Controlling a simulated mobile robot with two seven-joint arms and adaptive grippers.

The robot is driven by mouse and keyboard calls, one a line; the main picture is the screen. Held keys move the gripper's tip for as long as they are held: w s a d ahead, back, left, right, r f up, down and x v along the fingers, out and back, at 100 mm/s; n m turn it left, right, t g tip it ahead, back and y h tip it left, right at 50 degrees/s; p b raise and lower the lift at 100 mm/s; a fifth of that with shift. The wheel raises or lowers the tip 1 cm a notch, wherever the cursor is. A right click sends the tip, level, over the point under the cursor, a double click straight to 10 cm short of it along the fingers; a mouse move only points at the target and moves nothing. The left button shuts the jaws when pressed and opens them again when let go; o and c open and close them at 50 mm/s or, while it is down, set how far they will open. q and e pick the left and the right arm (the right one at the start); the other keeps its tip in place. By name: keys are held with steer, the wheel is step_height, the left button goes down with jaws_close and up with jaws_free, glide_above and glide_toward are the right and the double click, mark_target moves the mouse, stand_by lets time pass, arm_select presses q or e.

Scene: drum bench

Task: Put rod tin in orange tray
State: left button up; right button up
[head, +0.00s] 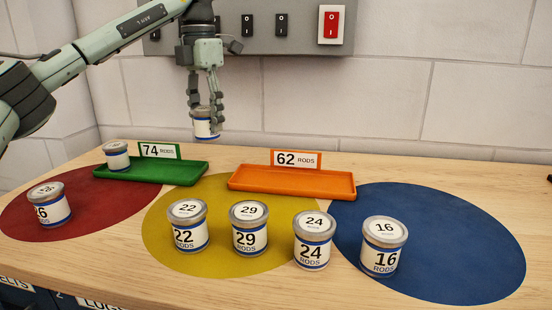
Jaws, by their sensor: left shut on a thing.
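My left gripper (205,112) is shut on a small white and blue tin (203,130) with a grey lid. It holds the tin above the bench, over the back edge between the two trays; the number on this tin cannot be read. The orange tray (290,194) is empty and has a "62 RODS" sign (296,159) at its back. The green tray (180,178) has a "74 RODS" sign (158,150), and one tin (116,157) sits at its left end. My right gripper is not in view.
Tins marked 22 (189,235), 29 (250,238), 24 (312,251) and 16 (382,255) stand along the front. A tin ending in 6 (50,212) stands on the red disc (95,215). A switch panel (300,40) is on the wall.

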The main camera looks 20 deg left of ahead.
arm_select(q)
steer(key=w+d+f, duration=0.1)
steer(key=d, duration=0.1)
steer(key=w+d+f, duration=0.1)
steer(key=d+f, duration=0.1)
steer(key=d, duration=0.1)
steer(key=w+d+f, duration=0.1)
steer(key=d+f, duration=0.1)
steer(key=d, duration=0.1)
steer(key=shift+w, duration=0.1)
steer(key=shift+w+d+f, duration=0.1)
steer(key=shift+d+f, duration=0.15)
steer(key=shift+d, duration=0.1)
steer(key=shift+f, duration=2.1)
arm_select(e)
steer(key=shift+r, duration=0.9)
arm_select(q)
steer(key=shift+f, duration=0.2)
steer(key=o, duration=1.3)
steer(key=shift+r, duration=0.2)
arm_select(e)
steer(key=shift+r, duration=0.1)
